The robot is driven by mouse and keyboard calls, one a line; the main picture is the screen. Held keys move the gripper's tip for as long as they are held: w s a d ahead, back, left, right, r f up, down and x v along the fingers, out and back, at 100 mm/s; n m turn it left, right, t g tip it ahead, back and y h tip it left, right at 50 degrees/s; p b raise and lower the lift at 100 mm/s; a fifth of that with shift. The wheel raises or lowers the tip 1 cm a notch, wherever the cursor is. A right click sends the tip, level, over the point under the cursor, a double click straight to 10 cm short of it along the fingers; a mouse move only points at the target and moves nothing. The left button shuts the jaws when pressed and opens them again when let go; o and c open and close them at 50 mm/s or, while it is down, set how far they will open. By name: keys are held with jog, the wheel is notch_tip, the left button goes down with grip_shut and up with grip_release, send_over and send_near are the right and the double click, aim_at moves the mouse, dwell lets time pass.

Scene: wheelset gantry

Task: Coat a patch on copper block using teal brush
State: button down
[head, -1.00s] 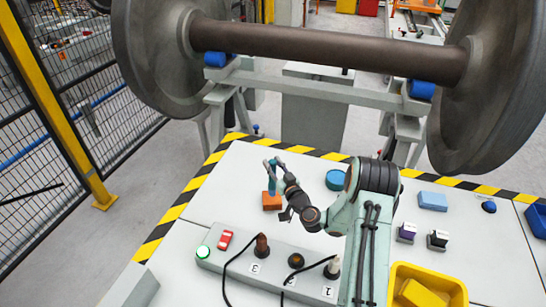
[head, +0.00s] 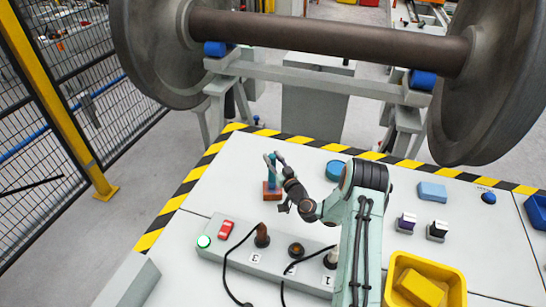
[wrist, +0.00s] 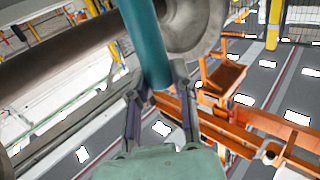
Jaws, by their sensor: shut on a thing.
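My gripper (head: 274,158) is shut on the brush. In the wrist view the teal handle (wrist: 143,40) runs up from between the two fingers (wrist: 155,95). The brush's bristles and the block do not show there.
A grey control panel (head: 225,259) with knobs and black cables lies in front of the block. A round teal-blue tin (head: 334,170), a blue sponge-like block (head: 432,192) and a yellow bin (head: 456,283) are to the right. A wheelset axle (head: 325,40) spans behind the table.

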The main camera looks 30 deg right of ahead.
notch_tip(320, 180, up, 8)
jog(key=s, duration=0.2)
jog(key=shift+a, duration=0.45)
jog(key=shift+f, duration=0.2)
dwell(0.9)
